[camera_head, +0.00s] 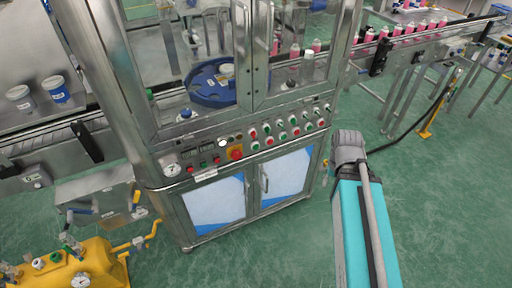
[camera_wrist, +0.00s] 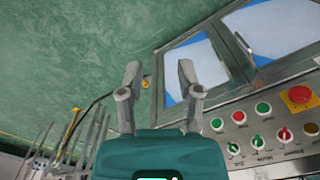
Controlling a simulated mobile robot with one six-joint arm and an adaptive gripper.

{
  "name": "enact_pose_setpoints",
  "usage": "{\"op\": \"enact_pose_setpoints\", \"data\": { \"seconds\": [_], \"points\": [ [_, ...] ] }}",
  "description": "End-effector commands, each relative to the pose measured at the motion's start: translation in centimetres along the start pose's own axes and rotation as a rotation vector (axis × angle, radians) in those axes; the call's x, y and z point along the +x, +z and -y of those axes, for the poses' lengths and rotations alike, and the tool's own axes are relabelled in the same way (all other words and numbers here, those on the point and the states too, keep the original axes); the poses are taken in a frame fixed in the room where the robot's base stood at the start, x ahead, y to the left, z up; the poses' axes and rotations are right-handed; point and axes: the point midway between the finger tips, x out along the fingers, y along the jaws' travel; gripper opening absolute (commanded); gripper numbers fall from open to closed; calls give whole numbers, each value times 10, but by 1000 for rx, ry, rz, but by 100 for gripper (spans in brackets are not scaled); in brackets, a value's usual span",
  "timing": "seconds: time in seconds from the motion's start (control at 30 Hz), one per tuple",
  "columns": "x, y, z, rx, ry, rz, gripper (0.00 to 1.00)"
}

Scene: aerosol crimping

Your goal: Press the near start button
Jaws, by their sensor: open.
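The control panel (camera_head: 262,140) runs along the front of the steel machine and carries several red and green buttons. In the wrist view, the panel (camera_wrist: 270,158) shows a green button (camera_wrist: 217,124) nearest my gripper, a red button (camera_wrist: 239,117) and another green button (camera_wrist: 262,108). Their labels are too small to read, so I cannot tell which is the near start button. My gripper (camera_wrist: 160,76) is open and empty, its fingers apart from the panel, just left of its end in the wrist view. My gripper does not show clearly in the head view.
A red emergency stop (camera_head: 236,154) on a yellow plate sits among the controls. Below are cabinet doors (camera_head: 216,201) with steel handles. A conveyor (camera_head: 432,38) with pink cans extends right. A yellow pump unit (camera_head: 95,265) stands at lower left.

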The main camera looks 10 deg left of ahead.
Motion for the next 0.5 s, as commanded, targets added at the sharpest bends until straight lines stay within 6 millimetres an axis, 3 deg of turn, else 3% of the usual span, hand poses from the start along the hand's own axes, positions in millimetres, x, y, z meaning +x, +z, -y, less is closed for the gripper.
{"op": "enact_pose_setpoints", "data": {
  "seconds": [0.03,0.2,0.5],
  "points": [
    [0,0,0,0,0,0,32],
    [0,0,0,0,0,0,1],
    [0,0,0,0,0,0,0]
  ]
}}
